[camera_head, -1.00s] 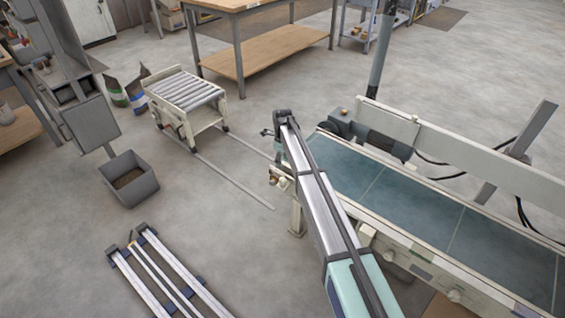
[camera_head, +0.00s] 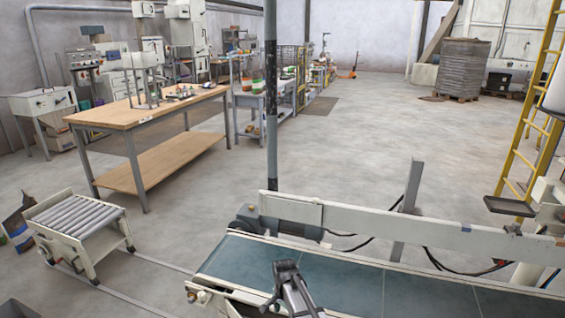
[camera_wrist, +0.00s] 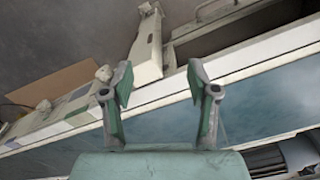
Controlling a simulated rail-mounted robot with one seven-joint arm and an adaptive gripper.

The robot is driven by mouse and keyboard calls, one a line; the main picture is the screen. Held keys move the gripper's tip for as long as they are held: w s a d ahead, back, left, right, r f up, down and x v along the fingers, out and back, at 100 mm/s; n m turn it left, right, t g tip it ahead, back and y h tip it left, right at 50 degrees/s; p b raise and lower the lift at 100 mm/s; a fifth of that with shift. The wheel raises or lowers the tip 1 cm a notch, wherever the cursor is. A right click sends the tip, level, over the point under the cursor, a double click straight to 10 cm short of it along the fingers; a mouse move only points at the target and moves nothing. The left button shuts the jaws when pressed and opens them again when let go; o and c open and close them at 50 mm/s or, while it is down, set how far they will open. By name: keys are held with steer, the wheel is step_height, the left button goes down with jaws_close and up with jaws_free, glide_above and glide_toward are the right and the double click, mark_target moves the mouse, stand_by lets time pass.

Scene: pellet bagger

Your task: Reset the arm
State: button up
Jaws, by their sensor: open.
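My gripper shows in the wrist view (camera_wrist: 160,88) with its two green-grey fingers spread apart and nothing between them. Behind the fingers lie the pale side rail and the blue belt of the conveyor, running slantwise across that view. In the head view my arm (camera_head: 290,285) rises from the bottom edge in front of the conveyor belt (camera_head: 350,285).
A roller cart (camera_head: 80,222) stands on floor rails at the left. A wooden workbench (camera_head: 150,110) is behind it. A dark post (camera_head: 271,120) stands behind the conveyor, and a yellow ladder (camera_head: 540,120) is at the right.

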steer(key=s+d+n, duration=0.8)
steer(key=s+d, duration=0.8)
steer(key=s, duration=0.3)
steer(key=s+f+g+p, duration=0.2)
steer(key=s+f, duration=0.2)
steer(key=s, duration=0.5)
steer(key=s+f+g+p, duration=0.2)
steer(key=s+f, duration=0.1)
steer(key=s, duration=0.7)
steer(key=s+f+g+p, duration=0.2)
steer(key=s+f, duration=0.2)
steer(key=s, duration=0.6)
steer(key=shift+d+f+n+g, duration=0.3)
steer(key=shift+f+g, duration=0.05)
steer(key=shift+g, duration=0.05)
